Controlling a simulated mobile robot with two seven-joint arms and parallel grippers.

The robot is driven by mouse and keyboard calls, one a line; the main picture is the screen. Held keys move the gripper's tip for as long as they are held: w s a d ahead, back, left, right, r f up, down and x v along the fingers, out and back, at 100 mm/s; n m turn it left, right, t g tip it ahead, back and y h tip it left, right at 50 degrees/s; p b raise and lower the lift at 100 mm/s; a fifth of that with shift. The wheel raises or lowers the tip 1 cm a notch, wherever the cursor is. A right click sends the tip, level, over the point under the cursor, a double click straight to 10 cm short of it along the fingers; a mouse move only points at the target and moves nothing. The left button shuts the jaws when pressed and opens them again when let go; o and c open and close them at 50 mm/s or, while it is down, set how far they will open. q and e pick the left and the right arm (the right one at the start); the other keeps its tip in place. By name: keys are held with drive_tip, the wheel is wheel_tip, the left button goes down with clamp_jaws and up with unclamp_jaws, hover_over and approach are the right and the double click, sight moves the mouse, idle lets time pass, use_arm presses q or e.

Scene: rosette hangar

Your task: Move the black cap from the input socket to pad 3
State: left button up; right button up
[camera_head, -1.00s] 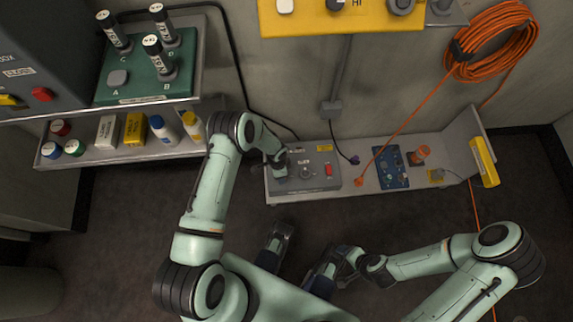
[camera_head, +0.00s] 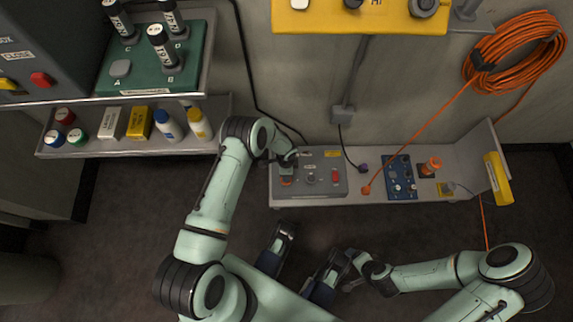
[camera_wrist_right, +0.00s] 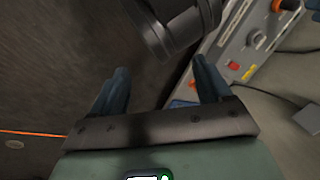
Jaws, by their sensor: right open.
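A grey panel box (camera_head: 325,184) stands on the low shelf, with an orange-marked fitting (camera_head: 286,182), a round knob (camera_head: 311,177) and a red switch (camera_head: 335,175). My left gripper (camera_head: 288,160) is just above the box's left end; its fingers are too small to read. A blue board (camera_head: 400,178) with small fittings lies right of the box. I cannot make out the black cap, the input socket or pad 3. My right gripper (camera_head: 345,283) is low in front of the shelf. In the right wrist view its fingers (camera_wrist_right: 160,85) are apart and empty.
An orange part (camera_head: 431,165) and a purple plug (camera_head: 362,168) are on the low shelf (camera_head: 375,150). An orange cable (camera_head: 425,120) crosses in front of the wall to the shelf. A green stand (camera_head: 150,72) with black cylinders is at upper left. The floor before the shelf is clear.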

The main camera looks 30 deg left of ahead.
use_arm(q)
wheel_tip(320, 180, down, 5)
drive_tip(key=b, duration=0.2)
drive_tip(key=shift+r+b, duration=0.15)
drive_tip(key=shift+b, duration=0.25)
drive_tip(key=shift+f, duration=0.25)
drive_tip(key=shift+f+b, duration=0.6)
drive_tip(key=shift+b, duration=0.15)
use_arm(e)
wheel_tip(320, 180, down, 6)
drive_tip(key=d, duration=0.2)
drive_tip(key=shift+w+d+f+m+h, duration=0.15)
drive_tip(key=shift+d+f+m+h, duration=0.15)
drive_tip(key=shift+d, duration=0.1)
use_arm(q)
drive_tip(key=shift+b, duration=0.35)
use_arm(e)
drive_tip(key=shift+f, duration=0.3)
use_arm(q)
clamp_jaws()
drive_tip(key=shift+r, duration=0.1)
